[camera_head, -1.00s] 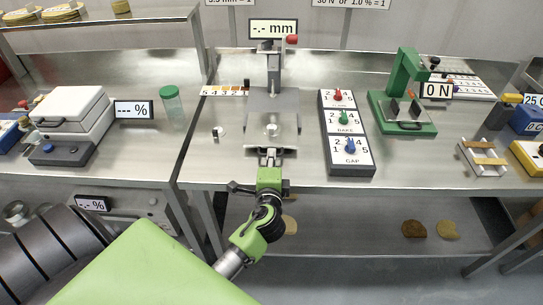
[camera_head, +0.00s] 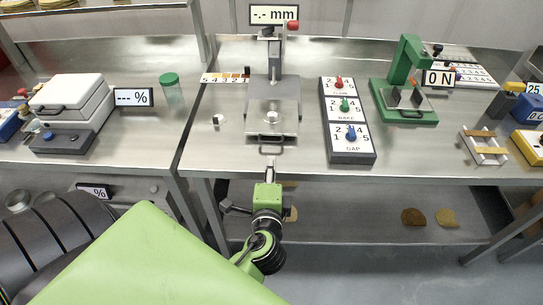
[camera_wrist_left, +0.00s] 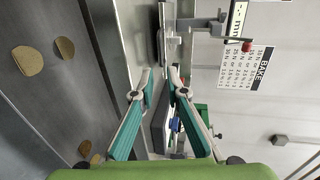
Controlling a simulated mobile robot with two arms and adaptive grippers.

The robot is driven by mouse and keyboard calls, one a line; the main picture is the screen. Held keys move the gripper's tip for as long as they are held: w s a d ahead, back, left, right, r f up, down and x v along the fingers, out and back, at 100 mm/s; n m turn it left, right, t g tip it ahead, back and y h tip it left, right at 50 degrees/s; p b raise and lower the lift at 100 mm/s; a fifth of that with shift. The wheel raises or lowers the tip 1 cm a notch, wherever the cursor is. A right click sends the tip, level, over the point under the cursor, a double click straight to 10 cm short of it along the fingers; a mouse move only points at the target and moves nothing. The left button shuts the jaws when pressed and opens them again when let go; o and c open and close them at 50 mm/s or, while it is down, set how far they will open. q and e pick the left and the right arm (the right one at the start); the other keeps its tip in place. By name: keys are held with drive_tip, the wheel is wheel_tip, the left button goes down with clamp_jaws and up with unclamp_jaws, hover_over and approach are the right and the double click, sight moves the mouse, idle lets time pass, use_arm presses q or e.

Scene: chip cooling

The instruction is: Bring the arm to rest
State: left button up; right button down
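My left arm (camera_head: 150,262) comes in from the lower left of the head view, with its green gripper (camera_head: 270,172) just off the table's front edge. The gripper points at the grey gauge stand (camera_head: 272,92), whose small front handle (camera_head: 270,150) lies a little beyond the fingertips, apart from them. In the left wrist view, the two teal fingers of the left gripper (camera_wrist_left: 160,75) stand apart with a gap between their tips and nothing held. My right gripper is in neither view.
The steel table (camera_head: 430,165) carries a dial panel (camera_head: 350,158), a green press (camera_head: 408,85) and a small rack (camera_head: 484,145). A left table holds a white-lidded device (camera_head: 70,95) and a green-capped jar (camera_head: 171,90). Round chips (camera_head: 413,216) lie on the lower shelf.

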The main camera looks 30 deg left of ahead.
use_arm(q)
drive_tip(key=shift+s+d+r, duration=0.15)
drive_tip(key=shift+s+d, duration=0.2)
drive_tip(key=shift+s, duration=0.2)
drive_tip(key=s+d+f+g+h, duration=0.2)
drive_tip(key=s+d+f, duration=0.1)
drive_tip(key=f, duration=0.8)
drive_tip(key=s+d+f+n+g+h, duration=0.1)
drive_tip(key=s+d+f+g+h, duration=0.15)
drive_tip(key=f, duration=0.85)
drive_tip(key=s+d+f+g+h, duration=0.1)
drive_tip(key=s+d+f+h, duration=0.15)
drive_tip(key=f, duration=0.95)
drive_tip(key=s+a+f+n+g, duration=0.1)
drive_tip(key=s+f+n+g, duration=0.1)
drive_tip(key=s+f, duration=0.4)
drive_tip(key=s+a+f+n+g, duration=0.1)
drive_tip(key=s+f+n+g, duration=0.1)
drive_tip(key=s+f, duration=0.5)
drive_tip(key=s+a+f+n+g+h, duration=0.1)
drive_tip(key=s+f+n, duration=0.3)
drive_tip(key=s, duration=1.2)
wheel_tip(320, 180, down, 2)
drive_tip(key=shift+s+a+f+g, duration=0.15)
drive_tip(key=shift+a+g, duration=0.1)
drive_tip(key=shift+g, duration=0.6)
